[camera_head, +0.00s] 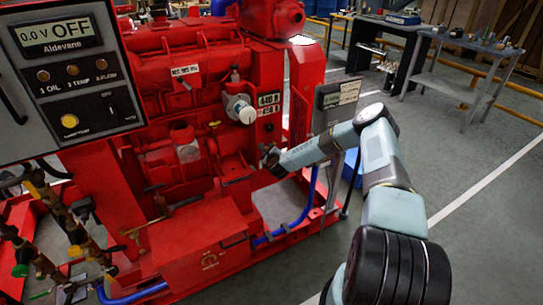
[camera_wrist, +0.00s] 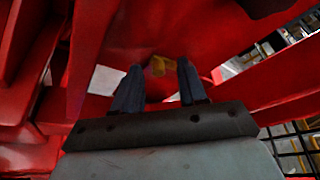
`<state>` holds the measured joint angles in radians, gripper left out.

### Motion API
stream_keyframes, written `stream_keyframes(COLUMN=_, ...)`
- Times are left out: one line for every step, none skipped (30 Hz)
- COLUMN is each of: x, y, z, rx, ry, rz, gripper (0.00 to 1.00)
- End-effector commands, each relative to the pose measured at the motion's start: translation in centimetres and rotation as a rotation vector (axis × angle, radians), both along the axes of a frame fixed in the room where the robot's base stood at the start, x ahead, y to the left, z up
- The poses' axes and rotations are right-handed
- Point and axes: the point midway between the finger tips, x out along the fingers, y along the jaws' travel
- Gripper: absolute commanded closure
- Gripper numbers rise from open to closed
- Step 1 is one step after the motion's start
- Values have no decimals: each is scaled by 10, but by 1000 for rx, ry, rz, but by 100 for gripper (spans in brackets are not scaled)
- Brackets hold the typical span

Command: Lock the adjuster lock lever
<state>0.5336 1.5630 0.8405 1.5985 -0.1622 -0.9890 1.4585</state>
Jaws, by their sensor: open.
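My gripper (camera_head: 268,158) reaches in against the right side of the red diesel engine (camera_head: 170,95) in the head view. In the wrist view my gripper (camera_wrist: 159,80) is open, its two dark fingers spread apart. A small yellow-brass piece (camera_wrist: 161,65) shows beyond and between the fingertips, against red metal. It may be the adjuster lock lever, but I cannot tell for sure. Nothing is visibly held between the fingers. I cannot tell whether a finger touches the brass piece. In the head view the spot in front of the gripper is too small to make out.
Red engine frame parts (camera_wrist: 265,95) crowd both sides of the gripper. A grey control panel (camera_head: 75,75) stands at the left, and a grey box (camera_head: 337,97) stands near my forearm. Blue hoses (camera_head: 285,230) run low. Floor to the right is open, with workbenches (camera_head: 470,65) behind.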

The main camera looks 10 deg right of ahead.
Motion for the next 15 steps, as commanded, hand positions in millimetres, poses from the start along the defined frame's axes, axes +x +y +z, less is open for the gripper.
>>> stream_keyframes(x=-5, y=-1, z=2, rx=0, ry=0, rz=0, gripper=58)
stream_keyframes(x=-8, y=-1, z=3, rx=0, ry=1, rz=1, gripper=58)
stream_keyframes(x=-14, y=-1, z=4, rx=0, ry=0, rz=0, gripper=58)
stream_keyframes(x=-18, y=-1, z=6, rx=0, ry=1, rz=1, gripper=58)
stream_keyframes(x=-24, y=-1, z=7, rx=0, ry=1, rz=1, gripper=58)
stream_keyframes(x=-31, y=-2, z=9, rx=1, ry=1, rz=0, gripper=58)
stream_keyframes(x=-37, y=-2, z=10, rx=1, ry=1, rz=0, gripper=58)
stream_keyframes(x=-43, y=-2, z=12, rx=1, ry=2, rz=0, gripper=58)
stream_keyframes(x=-50, y=-2, z=14, rx=0, ry=2, rz=1, gripper=58)
stream_keyframes(x=-56, y=-2, z=15, rx=0, ry=2, rz=1, gripper=58)
stream_keyframes(x=-62, y=-3, z=17, rx=0, ry=1, rz=0, gripper=58)
stream_keyframes(x=-69, y=-3, z=19, rx=0, ry=1, rz=0, gripper=58)
stream_keyframes(x=-75, y=-3, z=21, rx=0, ry=1, rz=0, gripper=58)
stream_keyframes(x=-81, y=-3, z=22, rx=0, ry=1, rz=0, gripper=58)
stream_keyframes(x=-88, y=-3, z=24, rx=0, ry=1, rz=0, gripper=58)
